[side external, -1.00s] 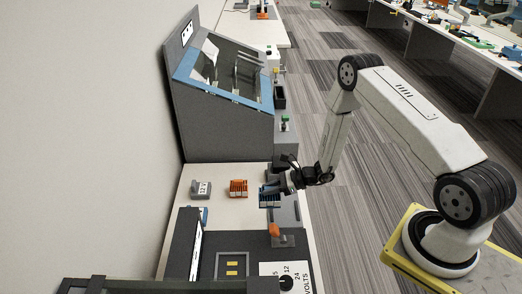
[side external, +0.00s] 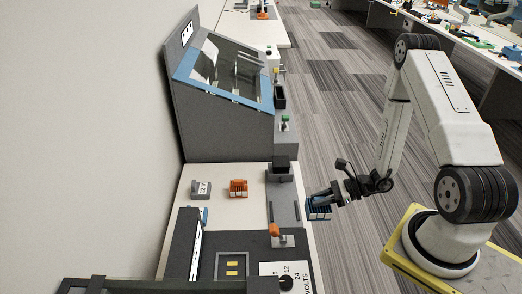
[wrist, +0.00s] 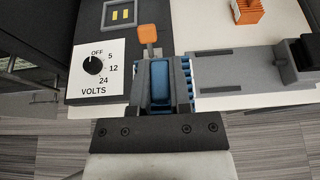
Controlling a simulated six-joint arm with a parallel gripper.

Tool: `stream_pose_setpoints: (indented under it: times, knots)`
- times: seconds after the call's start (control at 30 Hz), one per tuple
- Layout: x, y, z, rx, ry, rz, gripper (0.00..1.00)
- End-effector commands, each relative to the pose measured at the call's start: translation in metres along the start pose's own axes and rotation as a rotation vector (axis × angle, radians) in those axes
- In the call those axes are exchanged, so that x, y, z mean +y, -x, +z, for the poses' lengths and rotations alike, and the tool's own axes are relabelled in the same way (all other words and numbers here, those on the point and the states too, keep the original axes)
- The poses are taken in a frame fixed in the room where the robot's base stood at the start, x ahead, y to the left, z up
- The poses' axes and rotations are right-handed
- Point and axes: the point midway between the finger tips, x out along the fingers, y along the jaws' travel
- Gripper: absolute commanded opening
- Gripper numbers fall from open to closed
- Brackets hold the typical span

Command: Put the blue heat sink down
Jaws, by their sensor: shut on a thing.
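The blue heat sink (side external: 318,209) is in my gripper (side external: 326,198), which is shut on it. In the side external view it hangs just off the right edge of the white bench, over the floor side. In the wrist view the heat sink (wrist: 191,82) shows its blue fins beside the jaws of my gripper (wrist: 159,75). The jaws hide part of it.
A grey fixture (wrist: 228,65) lies along the bench edge. An orange-handled lever (side external: 275,231) and a volts dial (wrist: 95,66) are near.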

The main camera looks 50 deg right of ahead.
Motion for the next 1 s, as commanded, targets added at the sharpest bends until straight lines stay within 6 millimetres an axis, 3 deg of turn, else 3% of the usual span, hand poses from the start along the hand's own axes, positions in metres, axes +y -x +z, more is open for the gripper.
stream_pose_setpoints:
  times: [0.27, 0.73, 1.0]
  knots:
    - [-0.018, -0.016, -0.004, 0.000, 0.003, 0.003, 0.00]
    - [-0.074, -0.063, -0.018, -0.001, 0.002, 0.002, 0.00]
    - [-0.094, -0.086, -0.039, 0.000, 0.000, 0.001, 0.00]
